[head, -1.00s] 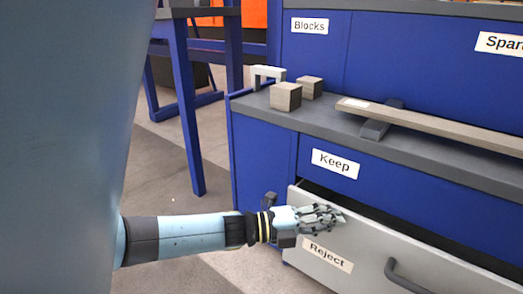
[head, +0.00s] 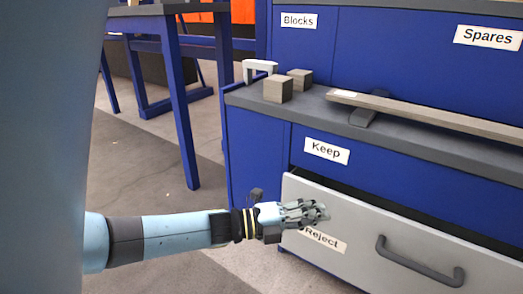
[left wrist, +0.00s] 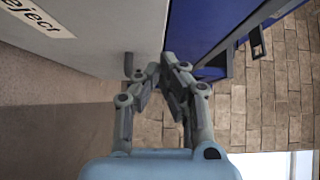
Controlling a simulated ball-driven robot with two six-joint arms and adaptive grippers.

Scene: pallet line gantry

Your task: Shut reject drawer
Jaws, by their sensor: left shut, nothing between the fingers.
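The reject drawer (head: 350,219) has a light grey front with a "Reject" label (head: 326,241) and a dark bar handle (head: 415,265). It stands partly open, with a dark gap between its top edge and the blue cabinet. My left gripper (head: 322,212) is shut and empty, in front of the drawer's left end, covering a corner of the label. In the left wrist view its fingertips (left wrist: 168,62) meet near the edge of the drawer front (left wrist: 105,30). I cannot tell whether they touch it. My right gripper is not in view.
Above the drawer is a blue panel labelled "Keep" (head: 326,151). A blue-legged table (head: 178,105) stands at the left. Floor is clear left of the cabinet.

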